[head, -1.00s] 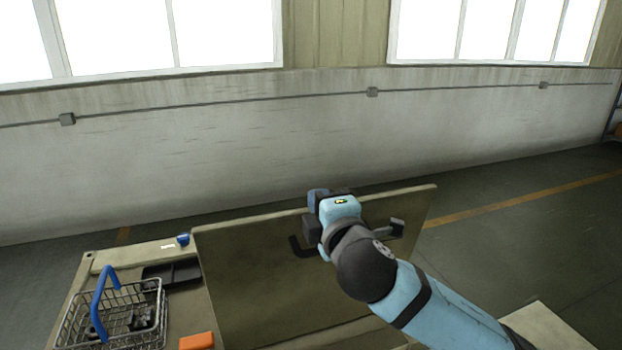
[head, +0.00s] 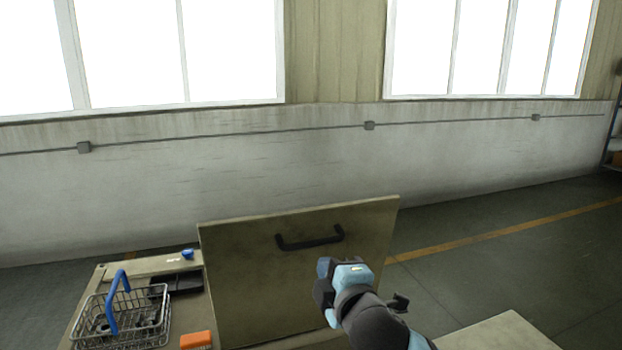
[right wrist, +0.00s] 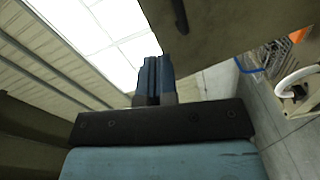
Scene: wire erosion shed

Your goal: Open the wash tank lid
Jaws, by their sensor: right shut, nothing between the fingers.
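The wash tank lid (head: 250,290) is a drab olive-beige panel that stands raised, close to upright, in the head view. Its black bar handle (head: 310,241) is in full view near its upper edge, with nothing on it. My right gripper (head: 324,268) is below and to the right of the handle, apart from it. In the right wrist view its blue fingers (right wrist: 154,78) are together and empty. The lid (right wrist: 215,30) and part of its dark handle (right wrist: 180,15) show at the top of that view. My left gripper is not in view.
A wire basket (head: 150,330) with a blue handle (head: 117,285) holds dark parts at the left. Next to it are an orange block (head: 196,340), a dark tray (head: 183,281) and a small blue item (head: 188,254). The floor (head: 480,260) on the right is clear.

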